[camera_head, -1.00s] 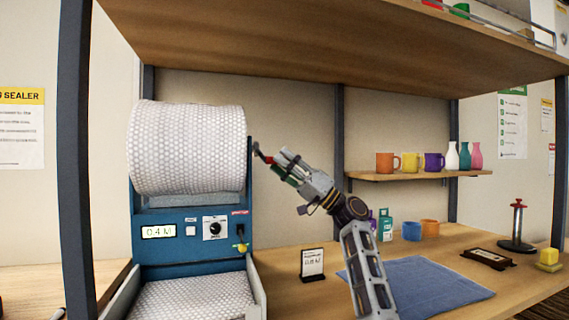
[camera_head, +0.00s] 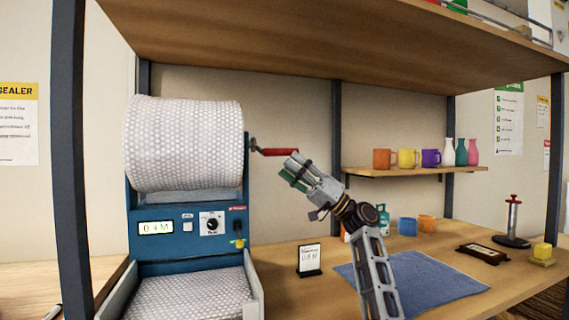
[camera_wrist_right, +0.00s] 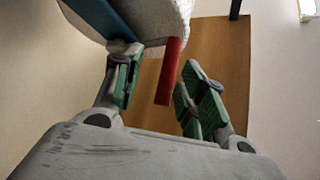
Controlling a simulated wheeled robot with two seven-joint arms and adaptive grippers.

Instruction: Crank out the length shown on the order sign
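The blue dispenser (camera_head: 187,235) carries a large bubble-wrap roll (camera_head: 184,145), and its display (camera_head: 157,227) reads 0.4 M. The crank's red handle (camera_head: 280,152) sticks out to the right of the roll. My right gripper (camera_head: 287,170) is just right of and below the handle, with open fingers. In the right wrist view the red handle (camera_wrist_right: 170,72) shows in the gap between the spread green-padded fingers (camera_wrist_right: 158,84), with clear space on both sides. The small order sign (camera_head: 309,259) stands on the table; its figure is too blurred to read. My left gripper is out of view.
Bubble wrap lies in the tray (camera_head: 256,286) at the front. A blue mat (camera_head: 430,284) lies to the right on the table (camera_head: 285,290). Mugs and vases stand on a small shelf (camera_head: 410,172). A wooden shelf (camera_head: 320,45) overhangs the bench.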

